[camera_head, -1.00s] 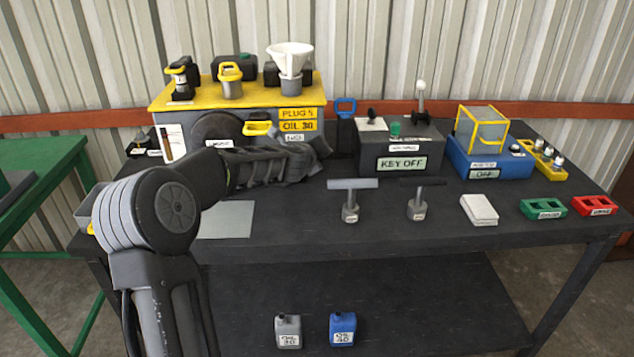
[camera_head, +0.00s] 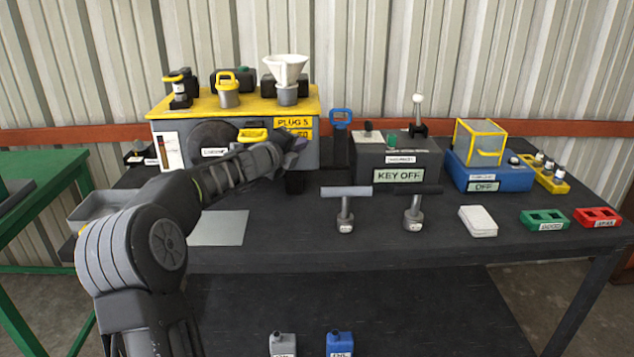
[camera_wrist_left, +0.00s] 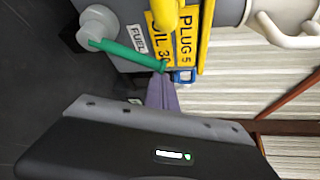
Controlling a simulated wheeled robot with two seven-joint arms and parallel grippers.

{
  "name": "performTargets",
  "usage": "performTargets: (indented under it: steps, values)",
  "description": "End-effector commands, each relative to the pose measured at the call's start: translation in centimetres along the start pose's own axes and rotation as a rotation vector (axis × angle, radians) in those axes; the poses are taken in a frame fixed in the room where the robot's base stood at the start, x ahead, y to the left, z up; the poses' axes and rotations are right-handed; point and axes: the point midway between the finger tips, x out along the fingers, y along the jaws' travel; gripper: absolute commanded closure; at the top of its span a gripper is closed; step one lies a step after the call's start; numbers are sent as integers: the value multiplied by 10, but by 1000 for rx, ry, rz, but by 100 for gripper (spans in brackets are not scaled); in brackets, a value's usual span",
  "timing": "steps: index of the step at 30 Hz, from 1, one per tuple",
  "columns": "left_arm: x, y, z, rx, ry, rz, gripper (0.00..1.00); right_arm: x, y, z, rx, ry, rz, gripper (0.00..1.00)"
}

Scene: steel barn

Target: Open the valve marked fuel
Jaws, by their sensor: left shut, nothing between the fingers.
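The fuel valve shows in the left wrist view as a green lever (camera_wrist_left: 134,52) on a grey round knob (camera_wrist_left: 97,24), beside the FUEL label (camera_wrist_left: 137,40). It sits on the front of the grey engine block with a yellow top (camera_head: 245,101). My left gripper (camera_head: 298,146) is shut and empty at the right part of the block's front, just below the yellow labels. In the head view it and my wrist hide the valve. In the wrist view the gripper's purplish fingers (camera_wrist_left: 162,93) are close to the lever's free end; I cannot tell if they touch. My right gripper is not in view.
A yellow handle (camera_head: 253,135) and the PLUG 5 label (camera_head: 293,122) are close to my gripper. The KEY OFF box (camera_head: 398,163) stands to the right, with two T-handled tools (camera_head: 346,207) in front. A grey sheet (camera_head: 220,228) lies on the dark table (camera_head: 400,246).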

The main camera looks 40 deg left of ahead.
Motion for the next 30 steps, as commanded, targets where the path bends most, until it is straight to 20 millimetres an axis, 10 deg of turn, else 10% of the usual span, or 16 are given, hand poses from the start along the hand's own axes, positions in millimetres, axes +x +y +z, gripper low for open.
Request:
performTargets:
  steps: [12,30]
  values:
    - [-18,-3,31,-306,-2,-174,100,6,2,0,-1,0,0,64]
    - [-24,-1,41,-308,0,-177,100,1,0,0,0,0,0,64]
